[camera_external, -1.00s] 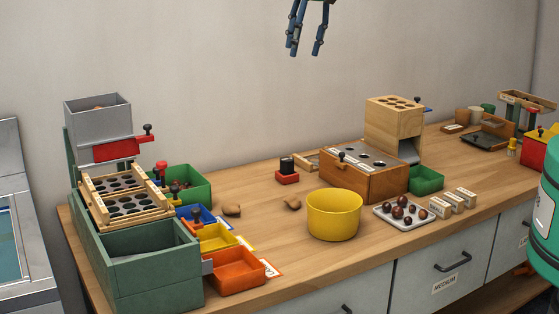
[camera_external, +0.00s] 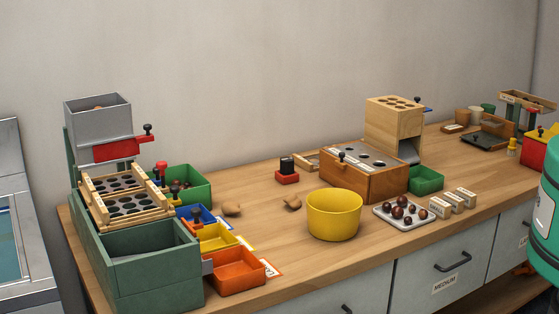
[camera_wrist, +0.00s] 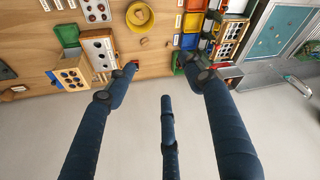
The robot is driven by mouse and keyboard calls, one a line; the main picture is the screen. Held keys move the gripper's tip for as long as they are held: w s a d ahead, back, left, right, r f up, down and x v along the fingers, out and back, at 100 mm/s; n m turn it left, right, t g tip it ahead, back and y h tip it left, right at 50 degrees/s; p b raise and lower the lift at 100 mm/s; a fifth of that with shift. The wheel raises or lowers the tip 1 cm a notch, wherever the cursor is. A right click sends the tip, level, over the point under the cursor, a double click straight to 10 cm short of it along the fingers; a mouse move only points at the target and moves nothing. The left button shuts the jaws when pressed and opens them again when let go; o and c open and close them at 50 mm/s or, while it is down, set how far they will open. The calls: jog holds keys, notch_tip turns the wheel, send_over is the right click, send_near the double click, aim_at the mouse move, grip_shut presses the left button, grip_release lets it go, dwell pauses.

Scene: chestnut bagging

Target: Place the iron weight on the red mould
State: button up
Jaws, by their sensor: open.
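A small dark block (camera_external: 287,164), which looks like the iron weight, stands upright on a low red base (camera_external: 287,178), which looks like the red mould, at the back middle of the bench. The red base also shows in the wrist view (camera_wrist: 134,63), partly hidden by a fingertip; the block on it is too small to make out there. My gripper (camera_wrist: 160,72) shows in the wrist view with its dark blue fingers spread and nothing between them. It is high above the bench and apart from the block. It is outside the external view.
A yellow pot (camera_external: 334,216) and a wooden box with holes (camera_external: 365,182) stand right of the red base. Green, yellow and orange bins (camera_external: 238,270) and a sieve stand (camera_external: 150,262) fill the left end.

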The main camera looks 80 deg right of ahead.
jog(key=s+a, duration=0.3)
jog(key=s, duration=0.7)
jog(key=s+a+t, duration=0.1)
jog(key=s+a, duration=0.3)
jog(key=s, duration=0.7)
jog(key=shift+a+f+n, duration=0.15)
jog(key=shift+a+n, duration=0.15)
jog(key=shift+f, duration=0.1)
notch_tip(320, 180, down, 4)
jog(key=b, duration=0.4)
